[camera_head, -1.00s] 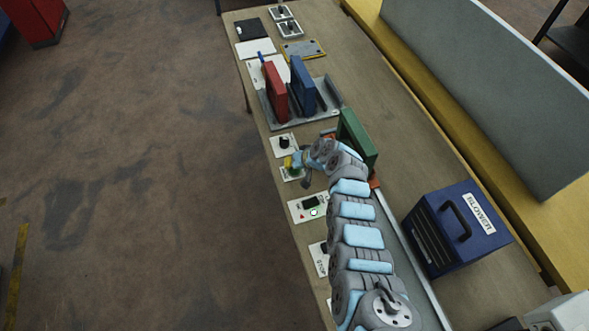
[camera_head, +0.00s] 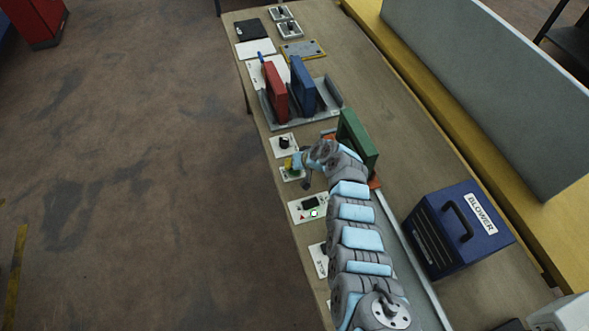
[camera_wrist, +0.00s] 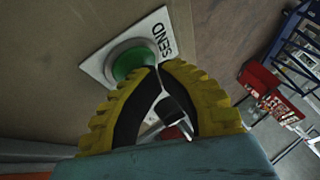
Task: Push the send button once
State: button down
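The green round send button (camera_wrist: 133,62) stands on a white plate lettered SEND (camera_wrist: 150,30) in the wrist view. In the head view the plate (camera_head: 298,178) lies at the table's left edge, and my gripper hides most of it. My gripper (camera_wrist: 160,67) has yellow ribbed fingers with dark inner faces. Its fingertips meet and nothing shows between them. The tips are at the button's edge in the wrist view; I cannot tell whether they touch it. My gripper (camera_head: 289,164) also shows over the plate in the head view.
A green block (camera_head: 357,140) stands right of my wrist. Red (camera_head: 275,92) and blue (camera_head: 303,85) upright blocks stand in a grey tray. A blue blower box (camera_head: 455,230) sits right.

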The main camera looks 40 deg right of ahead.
jog(key=shift+s+a+r+p, duration=0.1)
jog(key=shift+a+r+p, duration=0.05)
jog(key=shift+r+p, duration=0.5)
jog(key=shift+r, duration=0.15)
jog(key=shift+r+p, duration=1.45)
jog(key=shift+r, duration=1.15)
